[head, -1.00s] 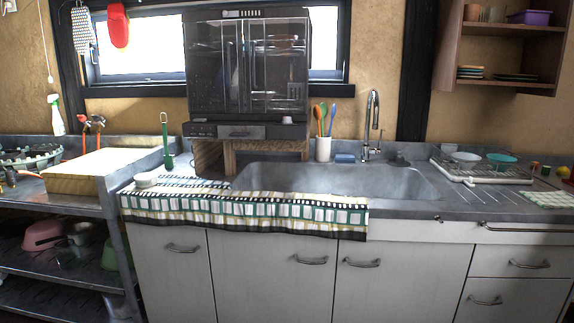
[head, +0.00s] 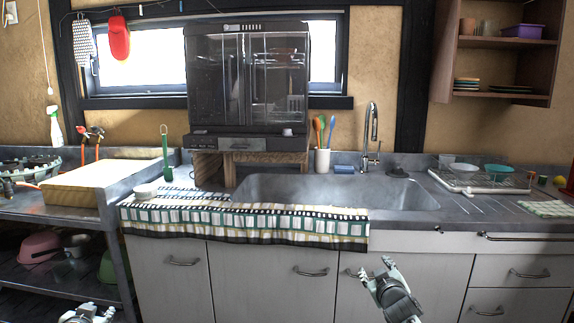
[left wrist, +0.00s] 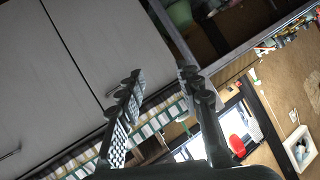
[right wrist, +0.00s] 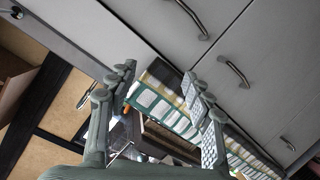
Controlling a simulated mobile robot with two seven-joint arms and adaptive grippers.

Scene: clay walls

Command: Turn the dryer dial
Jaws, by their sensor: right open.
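The dark dish dryer (head: 216,85) with clear doors stands on a wooden support behind the sink. Its dial (head: 288,132) is a small light knob at the right end of the lower front panel. My right gripper (head: 372,272) is in front of the cabinet doors, below and right of the dial and well apart from it. It is open and empty, and its fingers show spread in the right wrist view (right wrist: 158,82). My left gripper (head: 97,312) is at the bottom left edge, partly cut off. Its fingers are apart and empty in the left wrist view (left wrist: 158,76).
A checked cloth (head: 240,222) hangs over the counter front below the dryer. A utensil cup (head: 322,162) and the tall faucet (head: 371,130) stand right of the dial. A green-handled brush (head: 165,150) stands left. The sink (head: 330,190) is empty.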

